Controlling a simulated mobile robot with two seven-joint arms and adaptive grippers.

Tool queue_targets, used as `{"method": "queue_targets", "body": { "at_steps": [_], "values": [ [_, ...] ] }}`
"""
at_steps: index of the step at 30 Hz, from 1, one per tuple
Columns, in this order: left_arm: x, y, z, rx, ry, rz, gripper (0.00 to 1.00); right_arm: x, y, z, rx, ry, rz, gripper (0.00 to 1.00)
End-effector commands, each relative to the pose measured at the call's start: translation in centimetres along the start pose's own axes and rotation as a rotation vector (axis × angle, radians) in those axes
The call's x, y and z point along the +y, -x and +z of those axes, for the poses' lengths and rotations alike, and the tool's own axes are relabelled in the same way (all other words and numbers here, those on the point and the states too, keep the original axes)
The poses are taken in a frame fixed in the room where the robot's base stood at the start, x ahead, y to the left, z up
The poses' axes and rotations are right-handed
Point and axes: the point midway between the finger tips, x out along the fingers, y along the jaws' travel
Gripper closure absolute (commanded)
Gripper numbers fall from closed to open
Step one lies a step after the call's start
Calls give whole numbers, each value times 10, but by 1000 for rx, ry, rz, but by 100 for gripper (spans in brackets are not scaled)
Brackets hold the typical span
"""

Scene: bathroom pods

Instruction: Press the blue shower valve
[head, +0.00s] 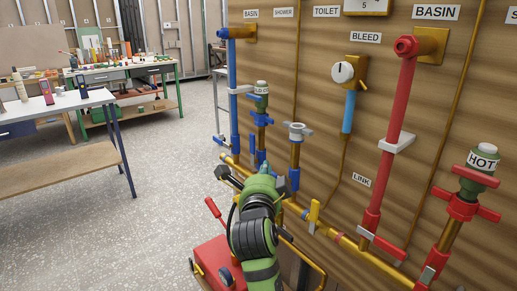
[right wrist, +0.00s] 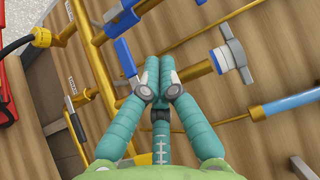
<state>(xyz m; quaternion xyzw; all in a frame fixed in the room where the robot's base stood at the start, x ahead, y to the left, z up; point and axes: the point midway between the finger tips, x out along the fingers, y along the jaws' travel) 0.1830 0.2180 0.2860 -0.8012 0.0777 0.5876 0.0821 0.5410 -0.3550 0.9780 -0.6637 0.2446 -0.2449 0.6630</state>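Under the SHOWER label (head: 283,12), a valve with a green-and-white cap and blue cross handles (head: 262,117) stands on a brass pipe. A blue lever (head: 252,148) hangs below it. I cannot tell for sure which blue part is the shower valve. My right gripper (head: 262,170) is in front of the lower pipes, hiding part of them. In the right wrist view its teal fingers (right wrist: 160,63) are together with nothing seen between them. A blue lever (right wrist: 125,58) lies just left of the fingertips; contact is unclear. My left gripper is not in view.
A grey-handled valve (head: 297,131) is right of the blue one; it also shows in the right wrist view (right wrist: 228,57). Red HOT valve (head: 474,190), red pipe (head: 397,110) and bleed gauge (head: 345,73) are further right. A red case (head: 216,262) sits below.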

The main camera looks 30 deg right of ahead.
Motion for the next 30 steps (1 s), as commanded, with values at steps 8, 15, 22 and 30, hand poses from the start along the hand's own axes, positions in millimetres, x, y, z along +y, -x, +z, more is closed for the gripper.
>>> {"method": "queue_targets", "body": {
  "at_steps": [8, 15, 22, 30],
  "values": [
    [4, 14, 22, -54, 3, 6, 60, -4, -60, -2, 3, 5, -2, 100],
    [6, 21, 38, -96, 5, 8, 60, -2, -97, 13, -1, 1, 0, 100],
    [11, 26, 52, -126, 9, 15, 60, -1, -110, 26, 0, 1, 0, 100],
    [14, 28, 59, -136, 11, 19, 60, 0, -112, 28, 0, 0, 0, 100]
  ]
}}
